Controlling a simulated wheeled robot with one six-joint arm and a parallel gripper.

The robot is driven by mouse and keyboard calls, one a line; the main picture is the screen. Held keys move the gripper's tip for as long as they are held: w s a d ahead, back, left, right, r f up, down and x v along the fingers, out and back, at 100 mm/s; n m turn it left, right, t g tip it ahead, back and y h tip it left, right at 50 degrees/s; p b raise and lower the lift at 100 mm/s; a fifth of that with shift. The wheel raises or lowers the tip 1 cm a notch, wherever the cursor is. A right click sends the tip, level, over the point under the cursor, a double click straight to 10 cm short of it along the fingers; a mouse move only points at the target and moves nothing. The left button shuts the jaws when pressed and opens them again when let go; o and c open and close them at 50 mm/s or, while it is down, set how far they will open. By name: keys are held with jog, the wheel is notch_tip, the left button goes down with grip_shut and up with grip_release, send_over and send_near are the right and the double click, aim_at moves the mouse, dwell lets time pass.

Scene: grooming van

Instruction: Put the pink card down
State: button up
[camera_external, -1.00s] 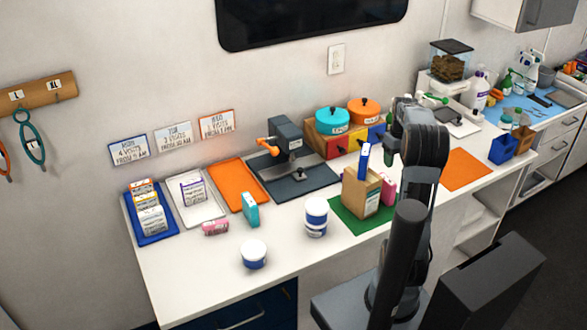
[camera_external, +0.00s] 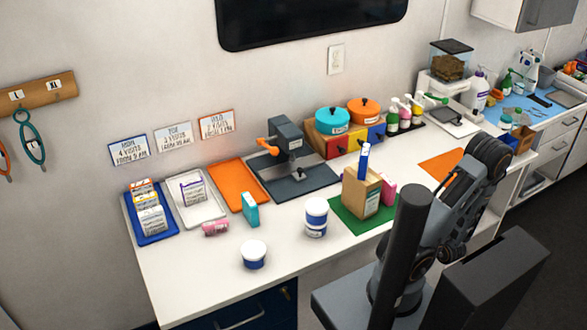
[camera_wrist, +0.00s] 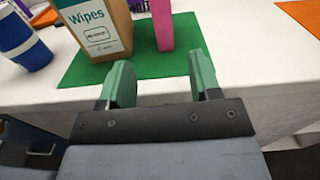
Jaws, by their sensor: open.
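An upright pink card-like piece (camera_external: 389,194) stands on the green mat (camera_external: 349,222), just right of the brown wipes box (camera_external: 356,196). In the wrist view the pink piece (camera_wrist: 162,24) stands beyond my fingertips, and its top is cut off by the frame. My gripper (camera_wrist: 158,82) is open and empty, with green fingers apart at the near edge of the mat. It does not touch the pink piece. My gripper is hidden behind my own arm in the external view. A small pink packet (camera_external: 215,228) lies near the white tray (camera_external: 217,210).
A blue and white tub (camera_external: 316,218) stands left of the mat, and a shorter tub (camera_external: 253,254) nearer the front edge. An orange mat (camera_external: 440,163) lies to the right. The white counter between the tubs and mat is narrow.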

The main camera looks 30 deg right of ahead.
aim_at(386, 188)
jog(key=w, duration=0.7)
jog(key=shift+d+r, duration=0.1)
jog(key=shift+r, duration=0.05)
jog(key=shift+w+p, duration=0.45)
jog(key=shift+w, duration=2.95)
jog(key=shift+c, duration=0.4)
grip_shut()
jog(key=shift+d, duration=0.1)
notch_tip(386, 188, up, 18)
jog(key=shift+p, duration=0.4)
